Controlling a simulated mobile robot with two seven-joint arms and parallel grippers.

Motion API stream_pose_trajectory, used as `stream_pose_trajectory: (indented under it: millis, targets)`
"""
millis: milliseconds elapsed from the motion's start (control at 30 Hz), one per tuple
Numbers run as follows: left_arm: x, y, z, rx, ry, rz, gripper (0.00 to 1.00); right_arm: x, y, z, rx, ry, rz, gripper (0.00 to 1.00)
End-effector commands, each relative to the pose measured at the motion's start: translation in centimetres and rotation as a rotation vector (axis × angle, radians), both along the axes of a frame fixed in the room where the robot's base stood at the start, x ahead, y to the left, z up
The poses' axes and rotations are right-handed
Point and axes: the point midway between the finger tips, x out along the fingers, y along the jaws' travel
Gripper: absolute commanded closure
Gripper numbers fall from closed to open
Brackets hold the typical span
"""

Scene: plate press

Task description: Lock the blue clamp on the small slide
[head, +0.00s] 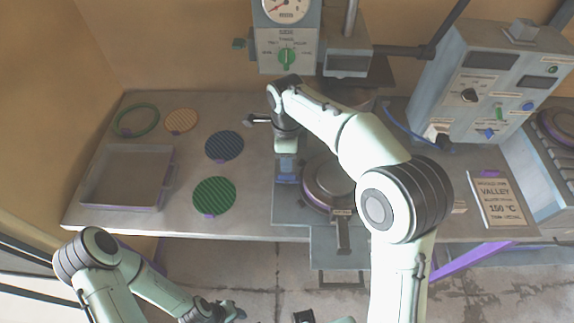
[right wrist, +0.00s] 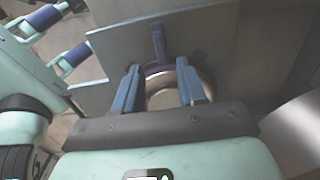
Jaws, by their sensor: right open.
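My right gripper (head: 287,176) points down over the table, just left of the round press plate (head: 327,184). In the right wrist view its two blue fingers (right wrist: 158,68) stand apart with a gap between them. A dark blue upright lever (right wrist: 158,42), seemingly the clamp, shows beyond the fingertips and roughly in line with the gap; I cannot tell if they touch it. It stands against a grey plate (right wrist: 220,45), perhaps part of the slide. In the head view my gripper hides the clamp. My left gripper (head: 215,312) is low at the bottom edge, away from the table.
On the table's left lie a grey tray (head: 84,190), a green ring (head: 135,121), and orange (head: 181,120), blue (head: 224,146) and green (head: 214,196) discs. A gauge box (head: 288,48) hangs above. A control box (head: 490,85) and sign (head: 497,200) stand right.

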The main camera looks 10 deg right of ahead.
Motion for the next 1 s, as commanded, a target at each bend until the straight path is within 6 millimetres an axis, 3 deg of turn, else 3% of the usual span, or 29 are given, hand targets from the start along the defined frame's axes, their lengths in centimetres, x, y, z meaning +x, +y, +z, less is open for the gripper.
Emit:
stream_pose_trajectory:
  millis: [100, 300, 1000]
  targets:
    - [0.5, 0.0, 0.7, 0.0, -0.006, 0.0, 0.57, 0.1, 0.0, 2.9, 0.001, -0.004, -0.001, 0.6]
    - [0.9, 0.0, 1.3, 0.0, -0.011, 0.0, 0.57, 0.1, 0.0, 5.6, 0.0, -0.002, -0.001, 0.6]
    - [1.0, 0.0, 1.3, 0.0, -0.011, 0.0, 0.57, 0.0, 0.0, 6.2, -0.001, 0.001, -0.001, 0.6]
